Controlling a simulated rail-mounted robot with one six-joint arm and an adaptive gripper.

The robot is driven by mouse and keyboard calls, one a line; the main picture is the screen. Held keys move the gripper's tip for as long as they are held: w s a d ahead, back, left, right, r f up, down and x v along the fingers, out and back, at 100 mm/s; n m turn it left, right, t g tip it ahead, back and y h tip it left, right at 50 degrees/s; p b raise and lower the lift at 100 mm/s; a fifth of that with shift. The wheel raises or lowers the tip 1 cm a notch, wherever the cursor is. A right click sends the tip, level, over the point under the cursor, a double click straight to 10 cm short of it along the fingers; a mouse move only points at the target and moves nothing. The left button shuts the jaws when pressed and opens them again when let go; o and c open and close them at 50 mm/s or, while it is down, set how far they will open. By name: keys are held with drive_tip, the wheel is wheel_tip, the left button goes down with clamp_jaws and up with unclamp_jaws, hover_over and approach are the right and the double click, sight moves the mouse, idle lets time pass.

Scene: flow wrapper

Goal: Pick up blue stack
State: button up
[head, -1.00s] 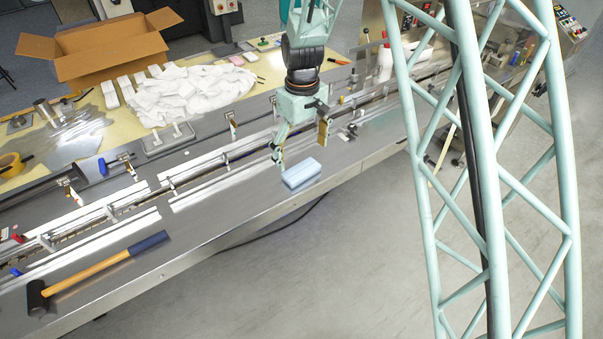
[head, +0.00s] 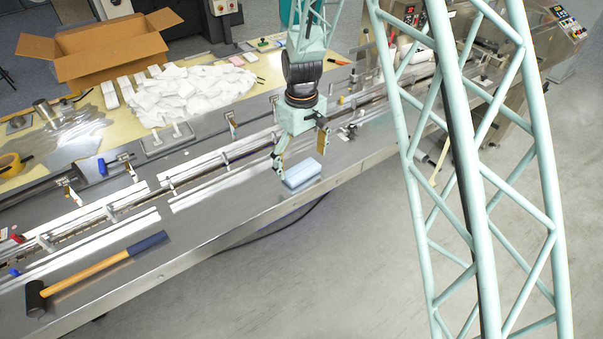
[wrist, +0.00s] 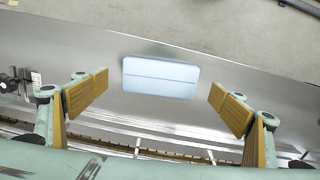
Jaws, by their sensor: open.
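The blue stack (head: 302,175) is a light blue block, split by a line, lying on the steel table near its front edge. In the wrist view the blue stack (wrist: 160,78) lies between the lines of my two fingers, a little beyond their tips. My gripper (head: 300,160) is above the stack and slightly behind it in the head view. Its fingers with tan pads are wide apart and empty. My gripper also shows in the wrist view (wrist: 160,102). Whether the fingertips reach down to the stack's height is unclear.
A black-headed mallet (head: 92,274) lies on the table at the lower left. A rail track (head: 215,165) runs along the table behind the stack. A heap of white packets (head: 190,92) and an open cardboard box (head: 100,50) are farther back. The table's front edge is close to the stack.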

drive_tip(key=shift+f, duration=1.15)
drive_tip(key=shift+c, duration=0.7)
drive_tip(key=c, duration=0.7)
